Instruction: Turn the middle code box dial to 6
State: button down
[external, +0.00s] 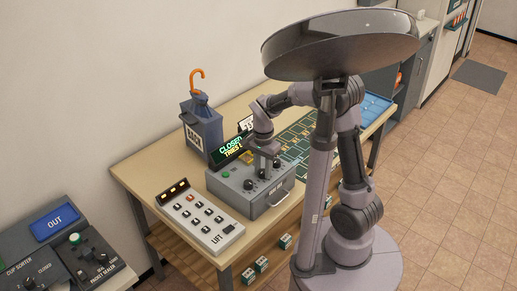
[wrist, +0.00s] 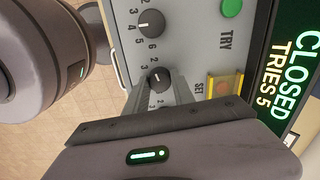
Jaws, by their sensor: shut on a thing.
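The grey code box (external: 236,189) stands on the table with a row of black dials on top. My gripper (external: 263,166) reaches down from above onto the middle dial (wrist: 158,79). In the wrist view the two fingers (wrist: 154,97) are shut on that dial, one on each side. Its white pointer mark is small and partly shaded, so I cannot tell its number. Another dial (wrist: 151,23) beside it is free, its white mark toward the 4. The third dial is hidden behind my gripper in the wrist view. The display (wrist: 287,70) reads CLOSED, TRIES 5.
A green TRY button (wrist: 232,8) and a yellow-framed SET button (wrist: 225,86) lie beside the dials. A LIFT keypad (external: 200,217) is left of the box, and a blue bin (external: 203,130) stands behind. A green board (external: 297,137) lies to the right.

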jog(key=n+p, duration=0.2)
jog(key=n, duration=0.2)
jog(key=shift+r, duration=0.15)
jog(key=n+p, duration=0.2)
jog(key=n, duration=0.2)
jog(key=n+p, duration=0.3)
jog(key=n, duration=0.4)
jog(key=n+p, duration=0.2)
jog(key=n, duration=0.1)
jog(key=shift+n, duration=0.4)
jog(key=n+p, duration=0.1)
jog(key=n, duration=0.2)
jog(key=shift+n+p, duration=0.3)
jog(key=shift+p, duration=0.05)
jog(key=n+p, duration=0.1)
jog(key=n, duration=0.2)
jog(key=shift+n+p, duration=0.8)
jog(key=shift+n, duration=1)
